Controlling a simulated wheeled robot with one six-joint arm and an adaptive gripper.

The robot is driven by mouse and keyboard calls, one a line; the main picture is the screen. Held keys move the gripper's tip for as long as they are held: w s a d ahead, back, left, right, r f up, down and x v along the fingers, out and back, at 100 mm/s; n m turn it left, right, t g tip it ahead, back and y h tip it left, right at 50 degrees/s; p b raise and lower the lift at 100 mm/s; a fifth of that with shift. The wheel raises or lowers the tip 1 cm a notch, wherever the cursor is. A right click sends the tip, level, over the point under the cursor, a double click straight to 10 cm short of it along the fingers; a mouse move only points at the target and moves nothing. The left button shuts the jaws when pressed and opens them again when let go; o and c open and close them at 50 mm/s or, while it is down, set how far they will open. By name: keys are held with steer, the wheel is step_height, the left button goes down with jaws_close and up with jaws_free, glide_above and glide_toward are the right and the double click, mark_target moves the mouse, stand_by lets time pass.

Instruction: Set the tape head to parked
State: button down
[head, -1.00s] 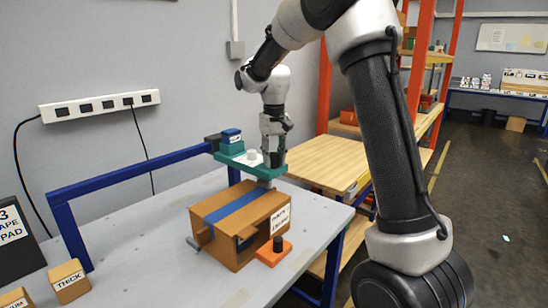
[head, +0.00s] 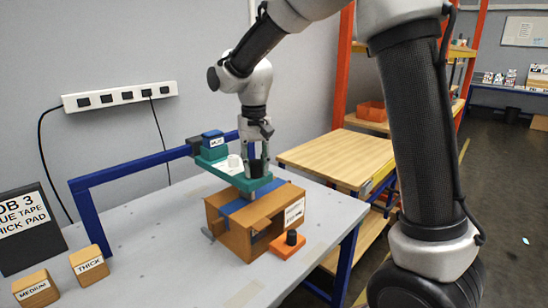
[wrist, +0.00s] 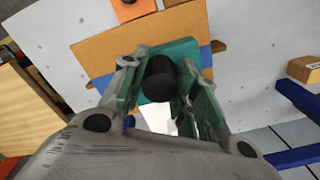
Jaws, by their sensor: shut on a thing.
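The teal tape head (head: 262,184) hangs on the blue rail (head: 150,163) and reaches over the far edge of the brown carton (head: 235,238). My gripper (head: 256,163) comes from above and is shut on the black knob (head: 257,170) at the head's outer end. In the wrist view the knob (wrist: 158,80) stands between my fingers (wrist: 155,85), with the teal plate (wrist: 182,50) under it. A blue tape strip (head: 232,206) shows on the carton top, partly hidden by the head.
An orange block with a black knob (head: 286,247) stands in front of the carton. Blocks marked THICK (head: 89,266) and MEDIUM (head: 35,290) and a dark job sign (head: 28,228) are at the left. The grey table's front (head: 165,275) is clear.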

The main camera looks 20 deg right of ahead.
steer(key=s+a, duration=0.8)
steer(key=a, duration=0.5)
steer(key=s+a, duration=0.7)
steer(key=a, duration=0.7)
steer(key=shift+s+a, duration=0.2)
steer(key=shift+s, duration=0.15)
steer(key=c, duration=1.1)
jaws_free()
steer(key=shift+s+a, duration=0.15)
steer(key=shift+o, duration=0.2)
step_height(320, 180, up, 12)
